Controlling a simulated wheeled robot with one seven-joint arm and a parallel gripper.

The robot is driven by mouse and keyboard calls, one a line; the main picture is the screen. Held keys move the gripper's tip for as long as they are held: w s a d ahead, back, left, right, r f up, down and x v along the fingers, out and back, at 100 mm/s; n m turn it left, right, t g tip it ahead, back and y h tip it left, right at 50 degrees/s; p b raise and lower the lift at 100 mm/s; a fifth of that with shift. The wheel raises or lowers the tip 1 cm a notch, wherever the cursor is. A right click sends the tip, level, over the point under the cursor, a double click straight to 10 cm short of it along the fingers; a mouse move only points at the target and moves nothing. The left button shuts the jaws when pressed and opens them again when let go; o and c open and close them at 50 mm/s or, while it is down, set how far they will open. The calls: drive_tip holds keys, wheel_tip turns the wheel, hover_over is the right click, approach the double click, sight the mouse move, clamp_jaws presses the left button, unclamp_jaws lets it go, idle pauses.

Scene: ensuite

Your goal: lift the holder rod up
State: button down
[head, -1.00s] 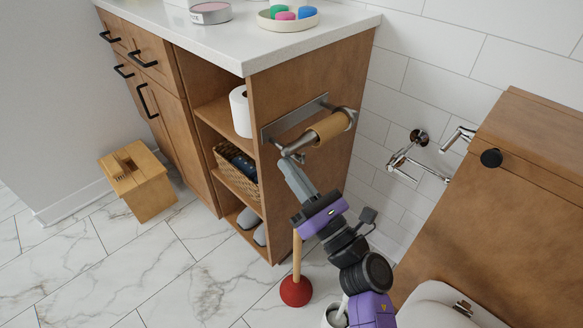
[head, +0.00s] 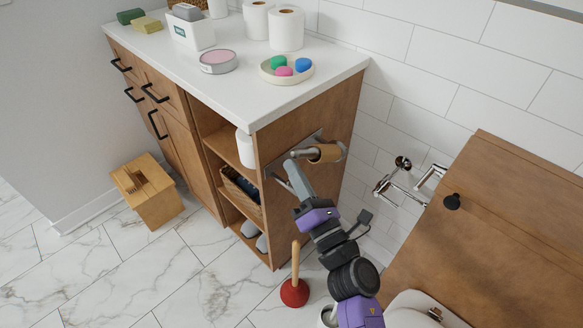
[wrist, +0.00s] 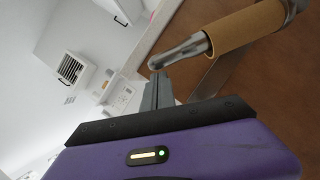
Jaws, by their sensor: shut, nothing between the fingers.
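The holder rod (head: 302,153) is a metal bar carrying a brown cardboard tube (head: 327,153). It sits in front of a metal backing plate (head: 278,173) on the cabinet's side. The rod's free left end is tilted up away from the plate's line. In the wrist view the rod's rounded end (wrist: 180,52) and the tube (wrist: 245,28) show close up. My gripper (head: 291,166) is shut and empty, its fingertips just below the rod's free end. In the wrist view the fingertips (wrist: 158,82) look very near that end; I cannot tell whether they touch.
The wooden cabinet (head: 298,208) has a white countertop (head: 330,78) above the holder. A red plunger (head: 294,292) stands on the floor below. A chrome fixture (head: 393,182) is on the tiled wall at right, near a brown wooden panel (head: 490,220).

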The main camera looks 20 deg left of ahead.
drive_tip(key=w+d+r+m+h+p, duration=0.4)
drive_tip(key=w+r+m+p, duration=0.5)
drive_tip(key=p, duration=1.2)
drive_tip(key=shift+w+d+r+p, duration=0.2)
drive_tip(key=shift+w+r+p, duration=0.1)
drive_tip(key=shift+w+r, duration=1.4)
drive_tip(key=shift+w+f, duration=0.1)
drive_tip(key=shift+w, duration=0.05)
